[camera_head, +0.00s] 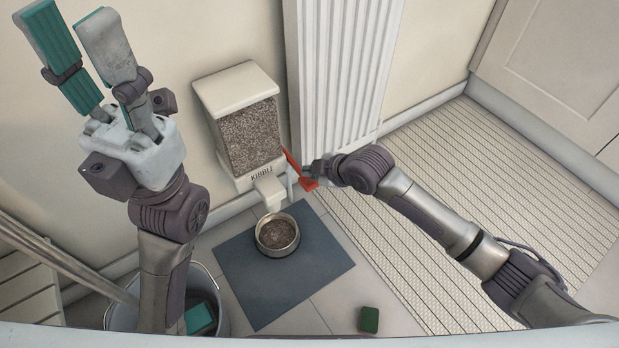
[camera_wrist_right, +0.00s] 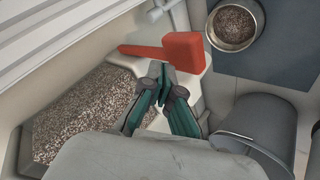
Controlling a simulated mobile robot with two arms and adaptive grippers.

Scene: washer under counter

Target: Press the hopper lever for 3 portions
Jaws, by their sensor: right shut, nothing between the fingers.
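The kibble hopper (camera_head: 235,85) stands against the wall, with a cream lid and a window full of brown kibble. Its red lever (camera_head: 307,183) sticks out at its right side; in the right wrist view the red lever (camera_wrist_right: 182,53) has a broad end. My right gripper (camera_head: 312,170) is shut and empty beside the lever. In the right wrist view its fingertips (camera_wrist_right: 163,84) lie close to the lever's broad end; I cannot tell whether they touch. A metal bowl (camera_head: 262,244) with kibble in it sits below the spout. My left gripper (camera_head: 72,40) is open and empty, raised at upper left.
The bowl stands on a dark mat (camera_head: 290,293). A white radiator (camera_head: 338,60) is right of the hopper. A grey bucket (camera_head: 222,318) holding a teal item stands at lower left. A green sponge (camera_head: 369,319) lies on the floor. A ribbed rug (camera_head: 480,200) covers the right floor.

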